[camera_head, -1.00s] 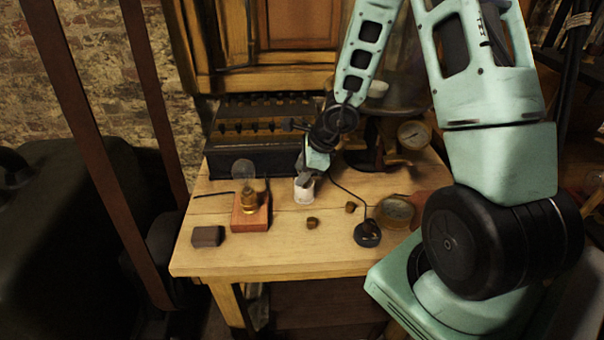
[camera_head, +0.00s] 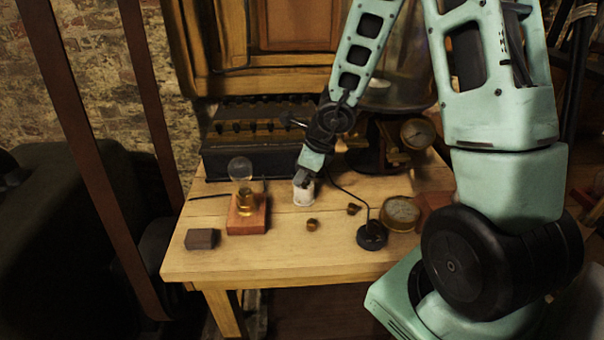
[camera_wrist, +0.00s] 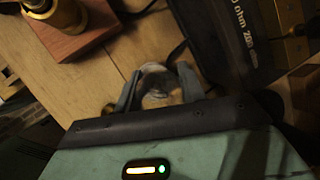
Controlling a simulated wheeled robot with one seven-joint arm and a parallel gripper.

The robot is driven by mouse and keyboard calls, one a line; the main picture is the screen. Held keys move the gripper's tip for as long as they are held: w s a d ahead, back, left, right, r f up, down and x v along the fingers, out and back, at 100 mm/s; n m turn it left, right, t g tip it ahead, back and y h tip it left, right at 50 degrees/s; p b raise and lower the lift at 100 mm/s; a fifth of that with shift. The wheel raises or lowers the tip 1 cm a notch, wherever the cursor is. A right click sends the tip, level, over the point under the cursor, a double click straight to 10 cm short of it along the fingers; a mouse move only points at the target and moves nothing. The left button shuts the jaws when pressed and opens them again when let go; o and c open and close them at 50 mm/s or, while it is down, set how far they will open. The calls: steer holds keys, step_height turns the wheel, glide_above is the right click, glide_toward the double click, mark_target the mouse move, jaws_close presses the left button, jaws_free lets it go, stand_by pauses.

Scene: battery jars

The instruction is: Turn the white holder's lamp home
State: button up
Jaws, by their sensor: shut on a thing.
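The white holder (camera_head: 303,194) stands upright on the wooden table, near the middle. My gripper (camera_head: 305,180) points down onto its top. In the wrist view my gripper (camera_wrist: 160,94) has one finger on each side of a pale, glassy, rounded lamp (camera_wrist: 157,80) and is shut on it. The fingers hide most of the lamp in the head view, and its seating in the holder cannot be made out. A second, clear round bulb (camera_head: 240,168) stands in a brass socket on a red-brown block (camera_head: 248,222), to the left.
A dark box with knobs (camera_head: 258,155) stands behind. A grey-brown block (camera_head: 202,239) lies front left. Two small brown pieces (camera_head: 312,225) (camera_head: 353,209), a black round base (camera_head: 371,237) and a round brass-rimmed dial (camera_head: 402,211) lie to the right. The table's front is clear.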

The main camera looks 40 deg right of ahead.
stand_by(0.3)
steer(key=shift+f+m+b, duration=0.1)
steer(key=shift+m+b, duration=0.4)
steer(key=shift+b, duration=0.1)
steer(key=shift+d+m+h+b, duration=0.1)
steer(key=shift+m+h+b, duration=1)
steer(key=shift+m+b, duration=1.1)
steer(key=shift+m+b, duration=0.3)
steer(key=shift+b, duration=0.3)
steer(key=shift+m+h, duration=0.3)
steer(key=shift+b, duration=0.3)
steer(key=shift+d+m+g+h+b, duration=0.1)
steer(key=shift+m+g+h+b, duration=0.2)
steer(key=shift+m+h+b, duration=0.55)
steer(key=m+g, duration=0.1)
steer(key=m, duration=0.3)
steer(key=shift+s+d+b, duration=0.1)
steer(key=shift+s+b, duration=0.05)
steer(key=shift+b, duration=0.2)
